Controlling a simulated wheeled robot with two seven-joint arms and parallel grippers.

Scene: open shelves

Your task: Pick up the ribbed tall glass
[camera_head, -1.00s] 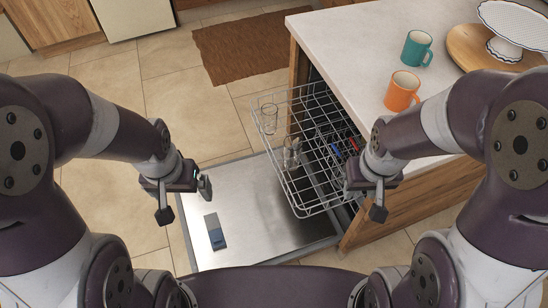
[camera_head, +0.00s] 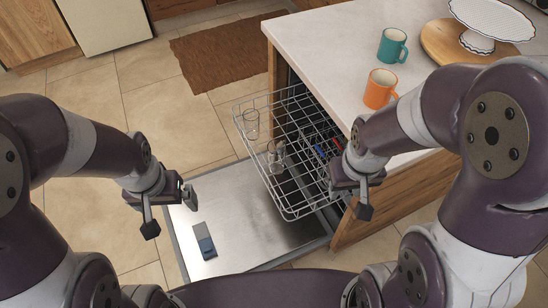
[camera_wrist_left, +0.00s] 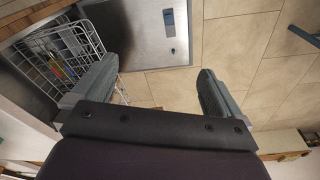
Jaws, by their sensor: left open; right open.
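Two clear tall glasses stand in the pulled-out dishwasher rack (camera_head: 285,213) in the head view. One glass (camera_head: 251,124) is at the rack's far left corner, the other glass (camera_head: 276,156) nearer its middle. Which one is ribbed is too small to tell. My left gripper (camera_head: 171,211) is open and empty, left of the rack and apart from both glasses. It also shows open in the left wrist view (camera_wrist_left: 155,84), with the rack (camera_wrist_left: 98,42) at upper left. My right gripper (camera_head: 349,203) is open and empty at the rack's right side, by the counter.
The lowered dishwasher door (camera_head: 235,240) lies under the rack. The counter (camera_head: 325,40) on the right carries a teal mug (camera_head: 392,46), an orange mug (camera_head: 379,90) and a white stand (camera_head: 490,18) on a round board (camera_head: 440,42). Floor left of the door is clear.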

